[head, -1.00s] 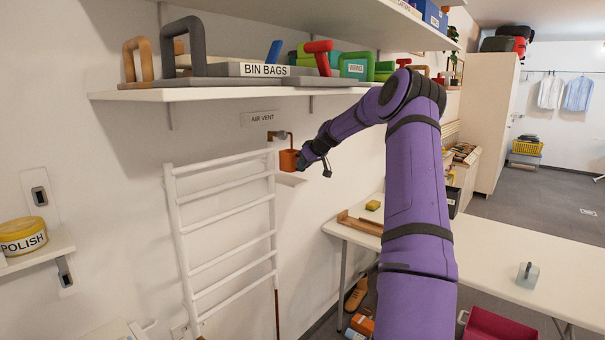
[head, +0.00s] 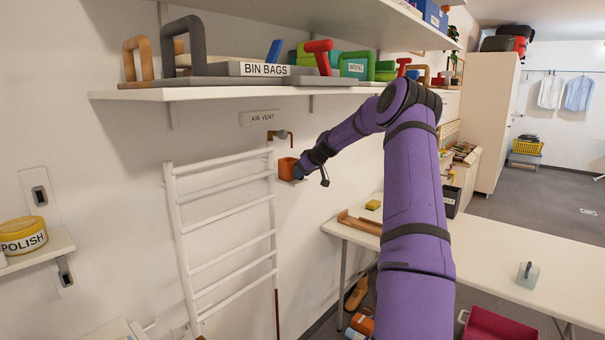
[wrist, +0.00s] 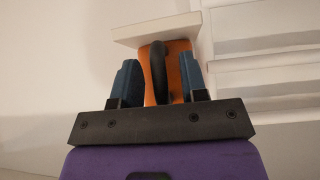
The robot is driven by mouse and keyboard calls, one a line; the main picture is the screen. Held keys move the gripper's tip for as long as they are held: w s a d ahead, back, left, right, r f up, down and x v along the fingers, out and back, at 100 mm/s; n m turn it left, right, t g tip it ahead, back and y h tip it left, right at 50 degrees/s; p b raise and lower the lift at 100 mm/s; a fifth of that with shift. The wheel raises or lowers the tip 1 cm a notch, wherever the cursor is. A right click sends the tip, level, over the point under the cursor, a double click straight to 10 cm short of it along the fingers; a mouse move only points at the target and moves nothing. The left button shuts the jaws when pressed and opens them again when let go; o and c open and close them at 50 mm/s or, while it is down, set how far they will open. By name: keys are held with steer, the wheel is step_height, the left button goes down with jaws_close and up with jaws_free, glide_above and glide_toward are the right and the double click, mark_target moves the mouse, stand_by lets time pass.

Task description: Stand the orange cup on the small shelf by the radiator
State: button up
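The orange cup (head: 287,168) is beside the radiator's upper right corner, at the tip of my gripper (head: 299,172). In the wrist view the cup (wrist: 175,70) shows its dark handle (wrist: 158,72) between my two blue fingers. Gaps show on both sides of the handle, so my gripper (wrist: 160,82) looks open around it. The small white shelf (wrist: 155,28) meets the cup's base end in that view, and the cup appears to stand on it. In the head view the cup and gripper mostly hide the shelf.
The white radiator (head: 222,220) stands left of the cup. A dark hook (head: 281,134) is on the wall just above it, under the air vent sign (head: 263,118). A long loaded shelf (head: 230,94) overhangs. A white table (head: 480,250) stands to the right.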

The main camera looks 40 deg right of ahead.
steer(key=shift+s+r, duration=0.2)
steer(key=shift+r, duration=0.1)
steer(key=v, duration=0.7)
